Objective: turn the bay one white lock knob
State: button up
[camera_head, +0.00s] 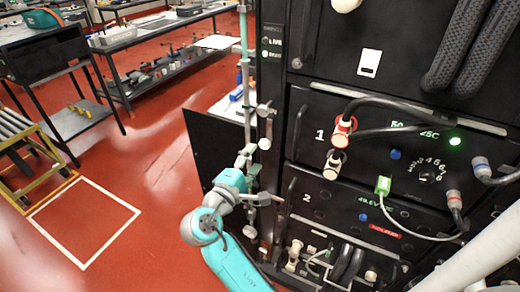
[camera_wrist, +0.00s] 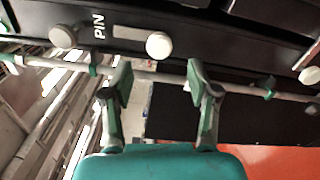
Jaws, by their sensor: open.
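The bay marked 1 (camera_head: 390,145) is a black panel in the rack. A white-ended fitting (camera_head: 333,163) sits on it just under a red one. A small white knob (camera_head: 264,143) stands at the rack's left edge, beside bay one. In the wrist view a round white knob (camera_wrist: 159,45) sits beside the word PIN, and another white knob (camera_wrist: 62,36) is left of it. I cannot tell which is the bay one lock knob. My gripper (camera_wrist: 160,82) is open and empty, its fingers below the first knob and apart from it. It is also at the rack's left edge (camera_head: 248,166).
A light rail (camera_wrist: 155,76) crosses the wrist view behind my fingers. Black cables (camera_head: 400,110) and a green plug (camera_head: 383,185) hang in front of bays one and two. A dark panel (camera_head: 205,140) stands left of the rack.

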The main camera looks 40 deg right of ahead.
jog(key=v, duration=0.4)
jog(key=shift+s+a, duration=0.1)
jog(key=shift+a, duration=0.1)
dwell(0.4)
jog(key=s+a+f+n+t+y, duration=0.1)
jog(key=s+f+n+t+y, duration=0.15)
jog(key=f, duration=0.45)
jog(key=s+a+f+n+t+y, duration=0.1)
jog(key=f+t+y, duration=0.2)
jog(key=f, duration=0.3)
jog(key=s+a+f+t+y, duration=0.1)
jog(key=s+a+f+y, duration=0.4)
jog(key=s+f+y, duration=0.35)
jog(key=s+a+m+y, duration=0.1)
jog(key=s+a+m, duration=0.1)
jog(key=s, duration=0.5)
jog(key=s+a+m+y, duration=0.1)
jog(key=s+a, duration=0.2)
jog(key=s, duration=0.4)
jog(key=s+r+m+t+y, duration=0.1)
jog(key=s+r+m+t, duration=0.1)
jog(key=s+r+m, duration=0.5)
jog(key=v, duration=0.3)
jog(key=shift+a, duration=0.3)
